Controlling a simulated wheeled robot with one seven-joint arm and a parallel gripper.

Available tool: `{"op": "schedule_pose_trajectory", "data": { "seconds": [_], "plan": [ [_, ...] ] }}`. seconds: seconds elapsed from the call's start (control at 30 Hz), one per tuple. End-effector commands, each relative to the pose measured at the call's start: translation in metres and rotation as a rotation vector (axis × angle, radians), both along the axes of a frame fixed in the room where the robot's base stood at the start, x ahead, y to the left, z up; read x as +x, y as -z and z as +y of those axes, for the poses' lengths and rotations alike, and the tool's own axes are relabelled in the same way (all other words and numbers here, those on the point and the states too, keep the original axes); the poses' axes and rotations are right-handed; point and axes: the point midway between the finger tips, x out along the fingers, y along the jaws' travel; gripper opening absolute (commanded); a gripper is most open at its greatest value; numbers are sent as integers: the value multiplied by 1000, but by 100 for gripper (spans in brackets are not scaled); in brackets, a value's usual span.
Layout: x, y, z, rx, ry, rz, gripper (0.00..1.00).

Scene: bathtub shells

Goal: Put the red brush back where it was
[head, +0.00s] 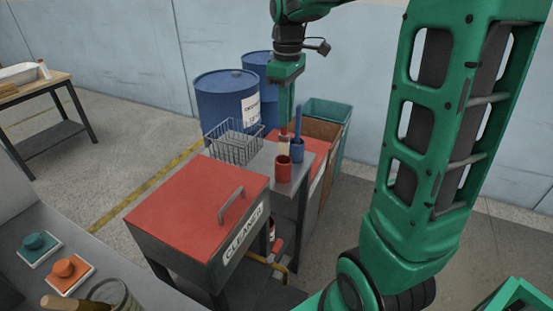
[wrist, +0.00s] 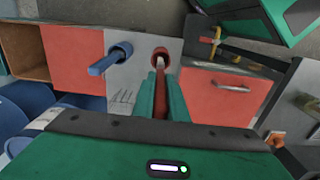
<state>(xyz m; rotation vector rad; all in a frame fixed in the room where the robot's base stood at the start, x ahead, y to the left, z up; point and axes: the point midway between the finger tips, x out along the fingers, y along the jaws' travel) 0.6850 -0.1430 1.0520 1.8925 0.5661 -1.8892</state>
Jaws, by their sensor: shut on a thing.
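My gripper (head: 285,105) points down over the small grey table and is shut on the red brush (head: 284,135). In the wrist view the brush's red handle (wrist: 161,98) lies between the two green fingers (wrist: 161,88). Its pale lower part overlaps the mouth of the red cup (wrist: 161,54). In the head view the red cup (head: 283,174) stands upright directly below the brush. I cannot tell how far the brush's lower end is inside the cup.
A blue cup (head: 297,152) holding a blue brush (head: 298,121) stands close beside the red cup. A wire basket (head: 233,144) is to the left on the table. A red-lidded cleaner box (head: 203,205) stands in front, and blue drums (head: 224,100) stand behind.

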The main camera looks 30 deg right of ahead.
Motion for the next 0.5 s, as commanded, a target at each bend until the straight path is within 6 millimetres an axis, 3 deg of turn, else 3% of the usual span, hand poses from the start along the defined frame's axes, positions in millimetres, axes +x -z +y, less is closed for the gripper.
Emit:
{"op": "schedule_pose_trajectory", "data": {
  "seconds": [0.2,0.5],
  "plan": [
    [0,39,3,1,-4,4,0],
    [0,62,4,1,-6,4,0]
  ]
}}
